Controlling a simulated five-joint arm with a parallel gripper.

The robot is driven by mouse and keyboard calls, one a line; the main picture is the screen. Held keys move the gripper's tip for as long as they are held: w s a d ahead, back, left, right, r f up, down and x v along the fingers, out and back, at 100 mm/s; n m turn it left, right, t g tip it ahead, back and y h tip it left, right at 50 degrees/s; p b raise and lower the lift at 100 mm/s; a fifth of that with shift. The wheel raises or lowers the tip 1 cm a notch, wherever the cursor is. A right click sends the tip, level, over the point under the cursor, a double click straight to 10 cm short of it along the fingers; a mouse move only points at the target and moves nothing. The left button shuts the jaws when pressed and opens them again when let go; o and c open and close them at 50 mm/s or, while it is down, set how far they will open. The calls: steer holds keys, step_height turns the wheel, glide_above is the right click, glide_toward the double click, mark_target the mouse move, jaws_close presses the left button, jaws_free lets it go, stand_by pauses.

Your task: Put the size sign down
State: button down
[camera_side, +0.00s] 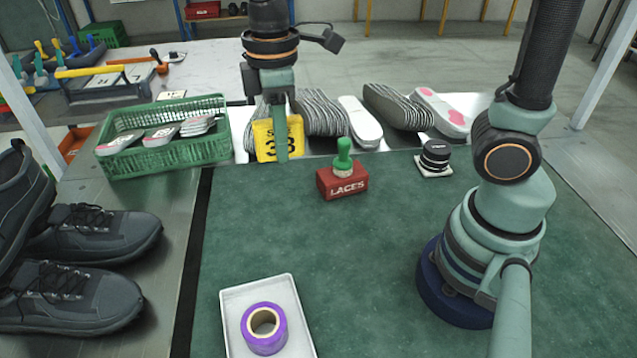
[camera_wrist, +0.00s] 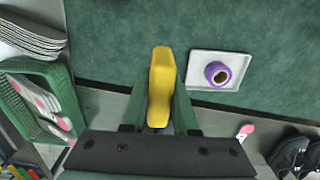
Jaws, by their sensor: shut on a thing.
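The yellow size sign (camera_side: 265,141), with black figures that read like 38, is held upright in my gripper (camera_side: 282,140). One finger covers part of its face in the side view. In the wrist view the yellow sign (camera_wrist: 161,85) sits between the two green fingers of my gripper (camera_wrist: 158,108), which are shut on it. The sign is at the back left of the green mat (camera_side: 290,235), in front of the row of insoles. I cannot tell whether its lower edge touches the surface.
A green crate (camera_side: 165,160) with insoles stands close left of the sign. A red LACES block (camera_side: 342,182) with a green handle is to its right. A white tray (camera_side: 228,315) with purple tape (camera_side: 264,328) lies in front. Mid-mat is clear.

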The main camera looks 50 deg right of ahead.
steer(key=m, duration=0.1)
glide_above(223, 249)
step_height(223, 249, down, 20)
steer(key=shift+f, duration=0.2)
stand_by(0.5)
steer(key=shift+f, duration=0.2)
steer(key=c, duration=0.7)
jaws_free()
steer(key=shift+r, duration=0.1)
